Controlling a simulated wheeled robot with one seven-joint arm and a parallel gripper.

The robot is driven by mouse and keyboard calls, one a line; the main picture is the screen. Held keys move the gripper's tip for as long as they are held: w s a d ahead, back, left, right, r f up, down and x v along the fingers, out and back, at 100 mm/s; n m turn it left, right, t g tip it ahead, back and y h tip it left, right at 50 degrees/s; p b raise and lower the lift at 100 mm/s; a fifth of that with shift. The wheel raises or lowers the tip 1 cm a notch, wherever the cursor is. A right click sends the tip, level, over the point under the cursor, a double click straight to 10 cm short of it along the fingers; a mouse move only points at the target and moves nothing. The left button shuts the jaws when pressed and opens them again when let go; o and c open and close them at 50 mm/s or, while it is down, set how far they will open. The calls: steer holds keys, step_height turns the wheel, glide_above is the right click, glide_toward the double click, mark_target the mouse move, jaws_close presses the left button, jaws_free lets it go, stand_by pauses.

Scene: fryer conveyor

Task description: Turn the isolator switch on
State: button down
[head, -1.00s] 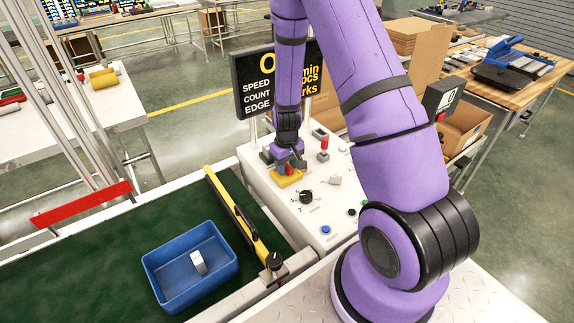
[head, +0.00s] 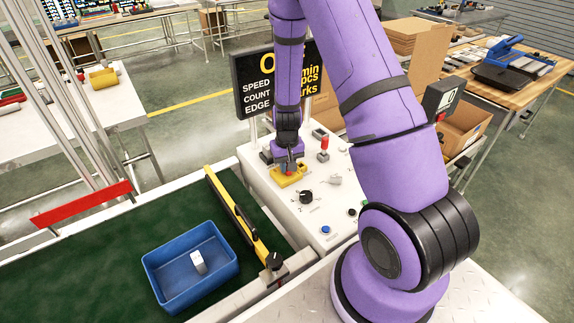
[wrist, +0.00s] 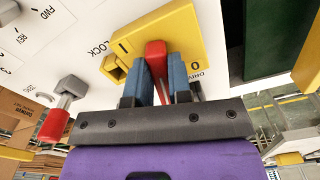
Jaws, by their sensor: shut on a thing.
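The isolator switch is a yellow plate (wrist: 180,28) with a red handle (wrist: 156,50), marked I on its left and 0 on its right in the wrist view. In the head view its yellow plate (head: 287,181) lies on the white control panel, partly under my gripper (head: 289,165). In the wrist view my gripper (wrist: 158,68) is shut on the red handle, with one blue finger on each side. The handle lies between the two marks; I cannot tell its exact setting. The fingers hide part of it.
A red-tipped lever (head: 323,148) stands near the switch, and a black knob (head: 306,196) sits in front. A black sign (head: 252,85) rises behind the panel. The green conveyor (head: 120,255) carries a blue bin (head: 165,290) holding a pale block (head: 198,262).

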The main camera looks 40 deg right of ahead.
steer(key=m, duration=1.1)
steer(key=shift+m, duration=1.8)
steer(key=c, duration=1)
jaws_free()
steer(key=shift+c, duration=0.2)
